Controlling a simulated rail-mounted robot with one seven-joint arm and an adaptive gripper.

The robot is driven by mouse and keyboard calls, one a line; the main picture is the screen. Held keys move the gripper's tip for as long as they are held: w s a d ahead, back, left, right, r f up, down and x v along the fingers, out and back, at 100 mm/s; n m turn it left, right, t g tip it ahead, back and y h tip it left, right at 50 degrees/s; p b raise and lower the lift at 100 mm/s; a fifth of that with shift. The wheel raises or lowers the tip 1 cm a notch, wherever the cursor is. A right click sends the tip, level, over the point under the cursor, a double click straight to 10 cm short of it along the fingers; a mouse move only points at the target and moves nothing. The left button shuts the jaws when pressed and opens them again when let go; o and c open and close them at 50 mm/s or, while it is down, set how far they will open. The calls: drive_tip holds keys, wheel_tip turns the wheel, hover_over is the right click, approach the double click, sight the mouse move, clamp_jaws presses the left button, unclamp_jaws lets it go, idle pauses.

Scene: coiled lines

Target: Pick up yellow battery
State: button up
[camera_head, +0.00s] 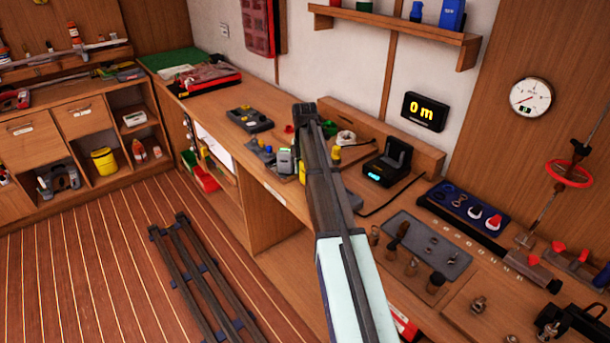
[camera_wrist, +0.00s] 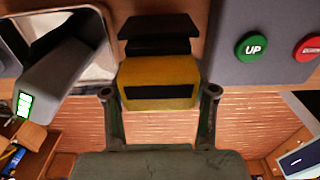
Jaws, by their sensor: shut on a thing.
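The yellow battery (camera_wrist: 160,74) is in the upper middle of the wrist view, a yellow block with a black band across its near face and a black upper part. My gripper (camera_wrist: 159,92) has one finger at each side of it and is shut on it. Whether the battery touches the surface beneath cannot be told. In the head view my arm covers most of the gripper. A small yellow patch (camera_head: 302,172) shows left of the arm and may be the battery.
A grey block with green lights (camera_wrist: 45,90) stands close left in the wrist view. A grey panel with green and red buttons (camera_wrist: 262,45) is close right. In the head view, a black charger-like device (camera_head: 388,165) and a grey tool tray (camera_head: 425,240) lie right of my arm.

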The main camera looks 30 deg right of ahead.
wheel_tip(320, 180, up, 19)
drive_tip(key=b, duration=0.2)
idle(0.7)
